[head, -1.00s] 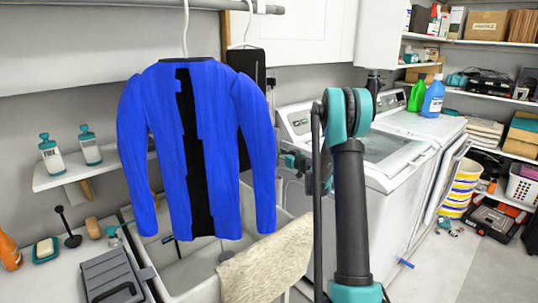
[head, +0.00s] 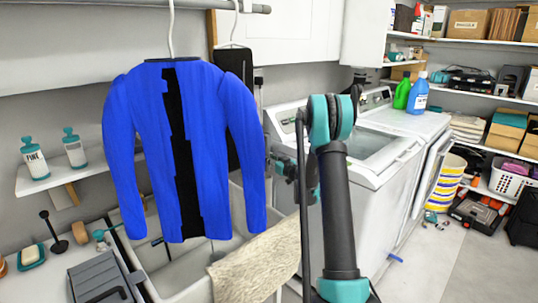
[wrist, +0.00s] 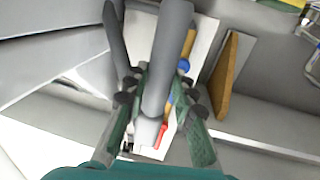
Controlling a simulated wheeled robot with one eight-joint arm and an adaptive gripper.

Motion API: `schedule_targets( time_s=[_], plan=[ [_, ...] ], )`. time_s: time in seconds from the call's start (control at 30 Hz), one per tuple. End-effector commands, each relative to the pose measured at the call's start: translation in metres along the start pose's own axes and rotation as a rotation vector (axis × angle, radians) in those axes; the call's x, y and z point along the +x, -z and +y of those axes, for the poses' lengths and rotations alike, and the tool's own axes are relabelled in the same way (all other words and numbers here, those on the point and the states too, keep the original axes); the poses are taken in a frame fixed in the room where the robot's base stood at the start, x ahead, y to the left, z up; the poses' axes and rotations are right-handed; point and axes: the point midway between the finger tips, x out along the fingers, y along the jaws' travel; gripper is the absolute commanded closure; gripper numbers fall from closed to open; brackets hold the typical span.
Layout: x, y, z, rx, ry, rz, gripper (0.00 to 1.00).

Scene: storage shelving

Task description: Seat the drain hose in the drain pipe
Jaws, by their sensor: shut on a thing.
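In the wrist view my gripper (wrist: 156,98) is shut on a thick grey hose (wrist: 170,50), which I take for the drain hose. The hose runs from the top edge down between the fingers, and a paler grey section (wrist: 148,130) shows below them. A second, darker grey tube (wrist: 115,42) comes in at the upper left, beside the hose; I cannot tell whether it is part of the same hose. I cannot make out the drain pipe's opening for certain. In the head view my gripper (head: 290,166) is small and partly hidden by my arm, beside the washer.
The wrist view shows a red valve handle (wrist: 164,134) and a blue knob (wrist: 184,65) close to the hose. In the head view the washer (head: 345,200), utility sink (head: 165,285) and hanging blue jacket (head: 185,150) crowd my arm. Open floor (head: 440,265) lies at right.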

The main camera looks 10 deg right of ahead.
Motion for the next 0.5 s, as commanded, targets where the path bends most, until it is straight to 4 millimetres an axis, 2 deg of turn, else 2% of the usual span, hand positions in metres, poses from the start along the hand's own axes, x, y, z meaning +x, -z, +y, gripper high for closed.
schedule_targets(
  time_s=[0.2,0.5],
  plan=[
    [0.0,-0.017,0.0,0.0,0.0,0.0,1.0],
    [0.0,-0.026,0.0,0.0,0.0,0.0,1.0]
  ],
)
